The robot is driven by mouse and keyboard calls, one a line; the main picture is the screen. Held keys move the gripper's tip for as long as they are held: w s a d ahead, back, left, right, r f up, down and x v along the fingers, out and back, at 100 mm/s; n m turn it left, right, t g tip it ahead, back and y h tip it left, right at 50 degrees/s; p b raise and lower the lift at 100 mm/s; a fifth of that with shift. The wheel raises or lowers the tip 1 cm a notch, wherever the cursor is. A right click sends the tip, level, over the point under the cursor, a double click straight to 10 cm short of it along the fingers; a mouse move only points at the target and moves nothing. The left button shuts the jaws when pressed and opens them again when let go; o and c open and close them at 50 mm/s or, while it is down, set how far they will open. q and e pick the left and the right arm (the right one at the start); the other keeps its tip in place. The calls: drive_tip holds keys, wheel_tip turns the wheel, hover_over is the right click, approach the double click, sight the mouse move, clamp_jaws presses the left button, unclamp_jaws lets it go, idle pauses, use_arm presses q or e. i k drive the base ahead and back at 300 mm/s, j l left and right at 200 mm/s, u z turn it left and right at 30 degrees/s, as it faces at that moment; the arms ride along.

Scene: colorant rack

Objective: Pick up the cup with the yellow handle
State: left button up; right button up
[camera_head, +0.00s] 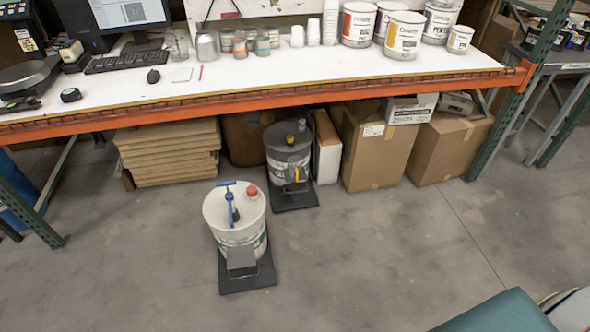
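A small yellow handle-like part (297,174) shows at the front of the dark grey drum (286,146), which stands on the floor partly under the workbench. It is too small to tell whether it belongs to a cup or to a tap. No other yellow handle on a cup can be made out. A white drum (234,216) with a blue pump (230,200) and a red cap (252,191) stands in front of it, to the left. Neither of my grippers is in view.
The workbench (330,92) holds paint cans (404,36), cups, a keyboard (123,62) and a monitor. Cardboard boxes (372,155) and stacked flat cartons (168,150) sit below. A green surface (500,314) is at bottom right.

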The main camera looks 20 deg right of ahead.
sight(294, 163)
drive_tip(key=i+l, duration=0.15)
drive_tip(key=l, duration=0.3)
drive_tip(key=i+l+u, duration=0.1)
drive_tip(key=l, duration=0.3)
drive_tip(key=i+l, duration=0.15)
drive_tip(key=l, duration=0.3)
drive_tip(key=i+l, duration=0.1)
drive_tip(key=l, duration=0.35)
drive_tip(key=u, duration=0.05)
